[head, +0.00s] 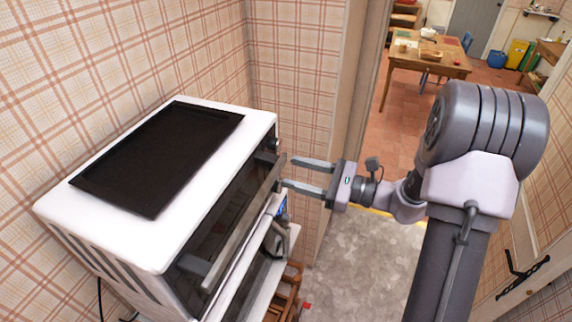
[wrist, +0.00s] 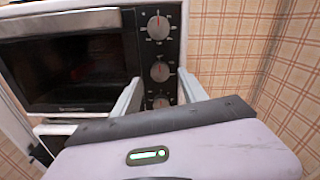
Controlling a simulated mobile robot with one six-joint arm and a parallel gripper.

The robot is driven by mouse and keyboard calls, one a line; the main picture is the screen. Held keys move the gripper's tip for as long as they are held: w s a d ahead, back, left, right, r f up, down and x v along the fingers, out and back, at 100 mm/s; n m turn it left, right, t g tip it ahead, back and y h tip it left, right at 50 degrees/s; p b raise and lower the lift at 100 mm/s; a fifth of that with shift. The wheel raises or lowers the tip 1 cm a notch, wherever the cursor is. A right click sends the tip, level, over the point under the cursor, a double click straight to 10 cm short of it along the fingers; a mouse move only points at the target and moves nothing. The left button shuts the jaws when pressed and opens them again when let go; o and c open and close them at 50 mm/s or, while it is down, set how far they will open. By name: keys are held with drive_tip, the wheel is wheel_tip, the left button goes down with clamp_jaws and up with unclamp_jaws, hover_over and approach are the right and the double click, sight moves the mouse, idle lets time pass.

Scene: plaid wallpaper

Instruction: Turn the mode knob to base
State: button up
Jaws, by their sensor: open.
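A white oven (head: 180,243) with a dark glass door stands at the left in the head view. In the wrist view its black control panel carries three round grey knobs in a column: a top knob (wrist: 158,27), a middle knob (wrist: 160,71) and a bottom knob (wrist: 161,103). I cannot read which is the mode knob. The top knob's red pointer looks upright. My gripper (head: 288,171) is open and empty in front of the panel. In the wrist view its fingertips lie left and right of the middle knob; contact cannot be told. The gripper body partly hides the panel's lower end.
The door handle (head: 240,228) sticks out along the oven front, close to my fingers. A black tray (head: 160,155) lies on the oven top. Plaid wall stands behind the oven and to its right. Below is a shelf with a wooden rack (head: 285,296). Grey floor (head: 365,265) is open.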

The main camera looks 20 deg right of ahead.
drive_tip(key=shift+x, duration=1.5)
clamp_jaws()
drive_tip(key=shift+m+p, duration=0.3)
drive_tip(key=shift+p, duration=0.1)
drive_tip(key=m+p, duration=1.3)
drive_tip(key=m, duration=1)
drive_tip(key=shift+s+r, duration=0.1)
